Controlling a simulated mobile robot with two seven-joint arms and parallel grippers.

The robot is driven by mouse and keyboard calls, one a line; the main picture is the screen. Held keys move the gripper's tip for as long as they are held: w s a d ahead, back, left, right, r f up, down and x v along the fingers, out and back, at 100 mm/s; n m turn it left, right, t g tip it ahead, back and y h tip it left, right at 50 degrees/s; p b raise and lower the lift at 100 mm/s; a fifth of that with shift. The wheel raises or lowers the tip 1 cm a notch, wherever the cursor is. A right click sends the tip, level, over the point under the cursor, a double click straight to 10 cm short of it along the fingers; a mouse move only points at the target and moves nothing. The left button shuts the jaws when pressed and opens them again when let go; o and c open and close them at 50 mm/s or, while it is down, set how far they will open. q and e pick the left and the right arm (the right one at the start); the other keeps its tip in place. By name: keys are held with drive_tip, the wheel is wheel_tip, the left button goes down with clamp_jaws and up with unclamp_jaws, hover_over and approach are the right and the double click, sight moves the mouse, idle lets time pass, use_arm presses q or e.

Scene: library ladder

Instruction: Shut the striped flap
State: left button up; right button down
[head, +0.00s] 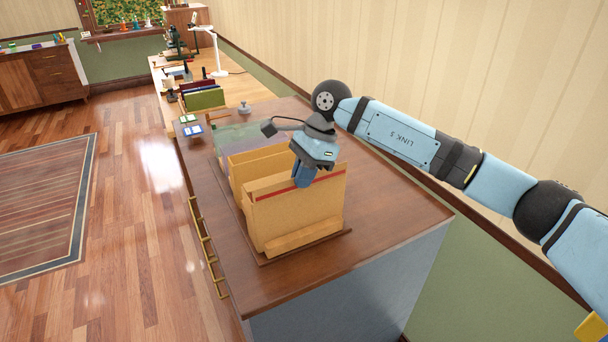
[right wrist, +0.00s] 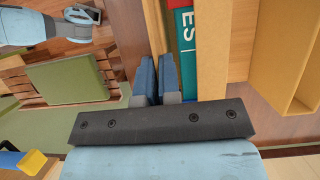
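A tan box-like holder (head: 298,222) stands on the brown cabinet. Its upright tan panel carries a red stripe (head: 270,193) along the upper edge; I take this for the striped flap. My right gripper (head: 302,180) points down at this panel's top edge and covers part of the stripe. In the right wrist view, its blue fingers (right wrist: 156,75) are close together with a thin gap, beside tan panels (right wrist: 213,50). I cannot tell whether they touch the panel. A teal item with white letters (right wrist: 185,45) shows between panels. My left gripper is not identifiable in view.
A second tan holder (head: 258,163) stands right behind the first. The cabinet top (head: 390,215) is clear to the right. Small blue cards (head: 192,130), a bell (head: 244,108) and a green file (head: 206,98) lie farther back. The wall runs along the right.

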drive_tip(key=shift+w+g, duration=0.15)
drive_tip(key=shift+g, duration=0.35)
drive_tip(key=c, duration=1.3)
unclamp_jaws()
drive_tip(key=v, duration=1.3)
drive_tip(key=shift+w+a+r, duration=0.1)
drive_tip(key=shift+w+r, duration=0.05)
drive_tip(key=shift+r, duration=0.3)
